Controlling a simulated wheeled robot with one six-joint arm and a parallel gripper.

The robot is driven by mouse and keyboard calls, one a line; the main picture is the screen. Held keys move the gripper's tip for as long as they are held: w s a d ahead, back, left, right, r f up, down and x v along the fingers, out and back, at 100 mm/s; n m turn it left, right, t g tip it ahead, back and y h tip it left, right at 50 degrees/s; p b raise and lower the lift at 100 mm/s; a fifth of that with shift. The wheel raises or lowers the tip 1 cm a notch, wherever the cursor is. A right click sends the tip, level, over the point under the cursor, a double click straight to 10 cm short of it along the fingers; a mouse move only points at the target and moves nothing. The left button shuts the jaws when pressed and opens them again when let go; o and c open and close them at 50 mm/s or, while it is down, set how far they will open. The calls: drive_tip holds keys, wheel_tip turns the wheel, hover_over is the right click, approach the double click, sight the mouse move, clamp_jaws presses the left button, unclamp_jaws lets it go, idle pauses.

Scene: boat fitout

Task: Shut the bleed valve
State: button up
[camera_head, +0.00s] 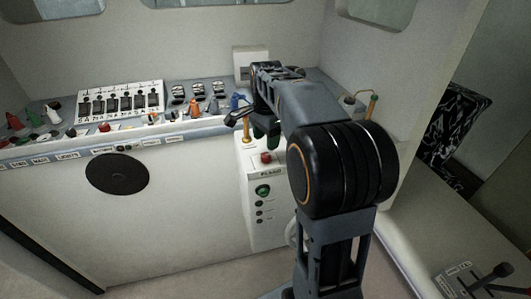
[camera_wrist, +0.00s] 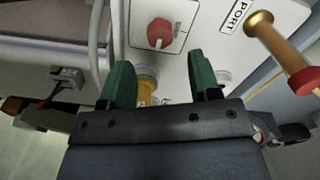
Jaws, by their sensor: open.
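My gripper (camera_wrist: 161,85) is open, with its two green fingers apart. In the head view my gripper (camera_head: 262,130) hangs over the top of a white cabinet (camera_head: 262,215). In the wrist view a brass-yellow fitting (camera_wrist: 146,88) shows between the fingers, partly hidden by the gripper body; I cannot tell whether they touch it. A red knob (camera_wrist: 160,33) sits on a white panel beyond the fingertips. A brass lever with a red end (camera_wrist: 280,48) stands at the right, near a PORT label (camera_wrist: 236,14). No label in view tells which part is the bleed valve.
A console with a switch panel (camera_head: 121,101) and several coloured levers runs left of the cabinet. A black round disc (camera_head: 117,173) is on the console front. A hose (camera_wrist: 96,40) runs left of the fingers.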

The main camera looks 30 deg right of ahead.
sight(266, 154)
drive_tip(key=shift+f, duration=3)
drive_tip(key=c, duration=0.9)
drive_tip(key=shift+c, duration=0.2)
